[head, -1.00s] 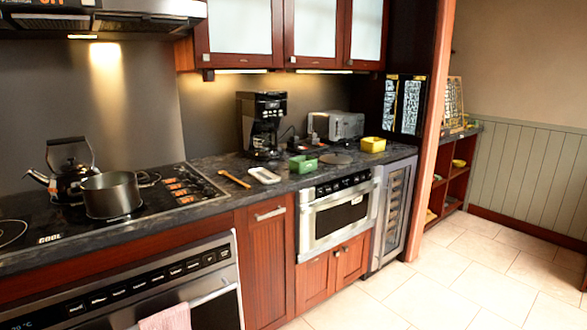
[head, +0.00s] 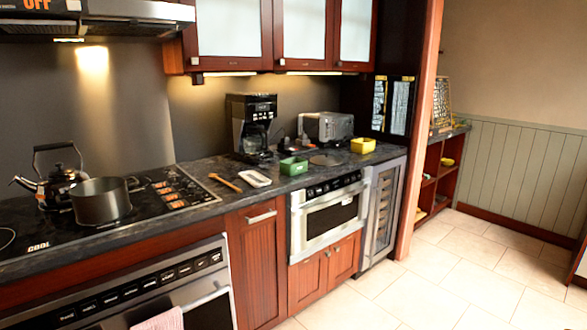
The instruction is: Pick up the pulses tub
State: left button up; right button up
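Two small open tubs stand on the dark counter. A green tub (head: 293,166) is in front of the coffee maker, above the drawer microwave. A yellow tub (head: 363,146) is farther right, near the counter's right end. No label can be read on either, and I cannot tell which one is the pulses tub. Their contents are too small to make out. Neither of my grippers is in view.
A white dish (head: 256,178) and a wooden utensil (head: 226,182) lie left of the green tub. A coffee maker (head: 251,128) and toaster (head: 328,127) stand behind. A pot (head: 101,202) and kettle (head: 55,180) are on the cooktop. The tiled floor (head: 440,260) is clear.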

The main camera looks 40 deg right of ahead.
aim_at(292, 167)
jog(key=k, duration=1.15)
jog(key=z, duration=0.7)
jog(key=i, duration=0.5)
jog(key=z, duration=1.25)
jog(key=i, duration=2.1)
jog(key=u, duration=0.3)
jog(key=i, duration=1.45)
jog(key=u, duration=1.05)
